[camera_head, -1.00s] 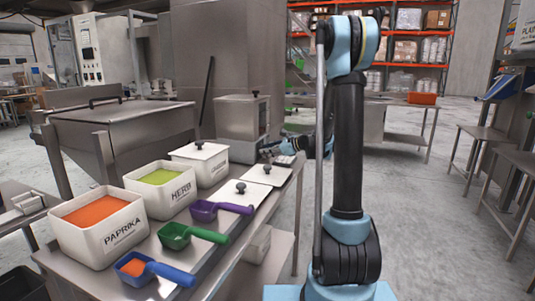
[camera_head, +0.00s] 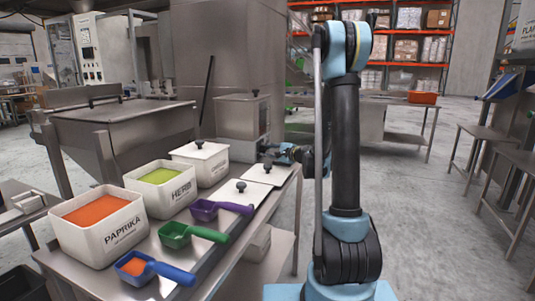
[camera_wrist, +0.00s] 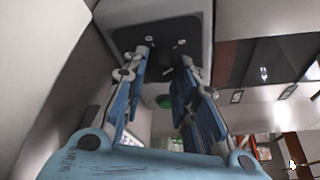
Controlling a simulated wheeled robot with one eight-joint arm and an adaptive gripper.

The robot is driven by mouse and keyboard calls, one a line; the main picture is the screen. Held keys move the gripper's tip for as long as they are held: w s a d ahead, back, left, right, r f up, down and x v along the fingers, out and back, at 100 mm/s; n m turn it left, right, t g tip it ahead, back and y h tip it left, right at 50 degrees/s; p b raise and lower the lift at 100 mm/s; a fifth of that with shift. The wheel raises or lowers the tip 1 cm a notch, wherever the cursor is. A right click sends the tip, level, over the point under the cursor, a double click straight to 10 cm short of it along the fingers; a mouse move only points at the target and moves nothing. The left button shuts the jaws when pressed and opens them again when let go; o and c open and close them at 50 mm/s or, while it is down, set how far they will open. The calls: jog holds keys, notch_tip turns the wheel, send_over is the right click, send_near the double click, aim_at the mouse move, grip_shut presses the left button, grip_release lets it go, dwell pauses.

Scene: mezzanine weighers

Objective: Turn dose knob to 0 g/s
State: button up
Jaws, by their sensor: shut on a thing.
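The dosing feeder (camera_head: 243,115), a grey steel box with a clear-looking top and a dark lid knob, stands at the far end of the steel table. My gripper (camera_head: 270,158) is at the feeder's lower right side. In the wrist view, the two blue-padded fingers of my gripper (camera_wrist: 167,68) reach to a dark panel (camera_wrist: 165,32) on a pale housing and are closed in on something dark there. The dose knob is at the fingertips, mostly hidden by them and dark against the panel. Its pointer and scale cannot be read.
On the steel table stand the paprika bin (camera_head: 98,228), herb bin (camera_head: 161,188) and a lidded white bin (camera_head: 200,163). Blue (camera_head: 153,268), green (camera_head: 193,234) and purple (camera_head: 220,208) scoops lie in front. The floor (camera_head: 400,210) right of my arm is clear.

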jog(key=shift+n, duration=0.4)
jog(key=o, duration=1)
jog(key=shift+f, duration=0.1)
jog(key=v, duration=1.2)
jog(key=shift+f, duration=0.1)
jog(key=shift+o, duration=0.2)
